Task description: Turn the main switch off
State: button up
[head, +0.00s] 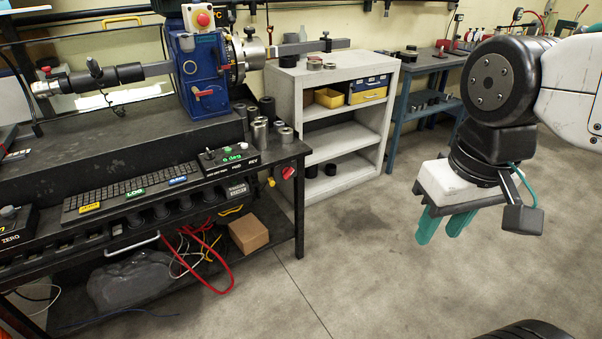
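A red rotary knob (288,172), which looks like the main switch, sits on the right end of the black workbench (299,218), just below its top. I cannot read its position at this size. My gripper (441,236) hangs over open floor well to the right of the knob, pointing down. Its two teal fingers are apart with nothing between them, so it is open and empty.
A control box (228,157) with a green display and a keyboard (130,190) lie near the bench's front. A blue machine (200,75) carries a red button (203,19). Grey shelves (283,105) stand behind. The floor between bench and gripper is clear.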

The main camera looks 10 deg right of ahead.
aim_at(287, 171)
jog(key=z, duration=0.55)
jog(key=i, duration=1.55)
jog(key=u, duration=0.7)
jog(key=i, duration=0.55)
jog(key=u, duration=0.45)
jog(key=k, duration=1.25)
